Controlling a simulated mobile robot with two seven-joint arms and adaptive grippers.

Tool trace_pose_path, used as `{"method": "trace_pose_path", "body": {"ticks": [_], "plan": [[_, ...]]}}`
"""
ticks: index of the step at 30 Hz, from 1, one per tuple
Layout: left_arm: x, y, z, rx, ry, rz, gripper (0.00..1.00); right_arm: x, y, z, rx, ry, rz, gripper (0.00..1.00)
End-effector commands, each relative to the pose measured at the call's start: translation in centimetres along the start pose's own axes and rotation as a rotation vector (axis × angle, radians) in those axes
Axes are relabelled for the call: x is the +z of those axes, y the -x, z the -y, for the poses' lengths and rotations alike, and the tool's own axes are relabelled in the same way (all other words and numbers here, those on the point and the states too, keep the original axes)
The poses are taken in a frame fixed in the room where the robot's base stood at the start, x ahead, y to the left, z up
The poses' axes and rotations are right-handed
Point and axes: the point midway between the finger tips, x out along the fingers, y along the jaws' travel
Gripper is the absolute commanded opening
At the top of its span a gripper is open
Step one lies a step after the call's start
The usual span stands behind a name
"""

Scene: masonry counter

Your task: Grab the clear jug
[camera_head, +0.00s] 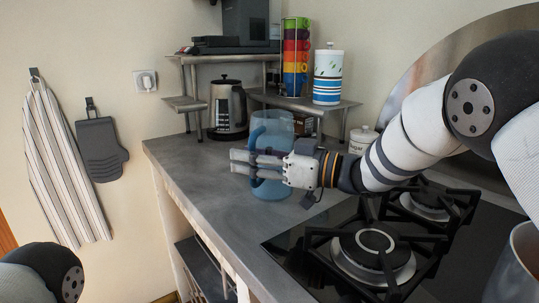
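The clear jug (272,187) is bluish and see-through. It stands upright on the grey counter, left of the stove, with its handle (254,139) on the left side. My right gripper (236,162) comes in from the right across the front of the jug, its fingers pointing left. The fingers overlap the jug's middle and the lower part of the handle. I cannot tell whether they touch it or how far apart they are. The gripper hides part of the jug's body. Only a link of my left arm shows at the bottom left; its gripper is out of view.
A gas stove (372,248) fills the right front of the counter. A kettle (228,110) stands behind the jug, by a corner shelf (184,103) with stacked coloured cups (296,48) and a striped canister (328,78). A sugar jar (362,139) is behind my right arm. The counter's left front is clear.

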Motion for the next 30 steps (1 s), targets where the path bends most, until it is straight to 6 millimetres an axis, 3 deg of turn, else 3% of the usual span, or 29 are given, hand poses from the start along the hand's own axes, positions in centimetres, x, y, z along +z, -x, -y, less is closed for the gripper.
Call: {"method": "trace_pose_path", "body": {"ticks": [5, 9, 10, 30], "plan": [[0.0, 0.0, 0.0, 0.0, 0.0, -0.001, 0.72, -0.1, 0.0, 0.0, 0.001, 0.0, -0.001, 0.33], [0.0, 0.0, 0.0, 0.0, -0.001, -0.001, 0.72, -0.1, 0.0, 0.0, 0.001, 0.0, -0.002, 0.01], [0.0, 0.0, 0.0, 0.0, -0.001, -0.001, 0.72, -0.1, 0.0, 0.0, 0.001, 0.0, -0.002, 0.0], [-0.1, 0.2, 0.0, 0.0, -0.001, -0.005, 0.72, -1.4, 0.0, 0.0, 0.0, 0.009, -0.009, 0.0]]}}
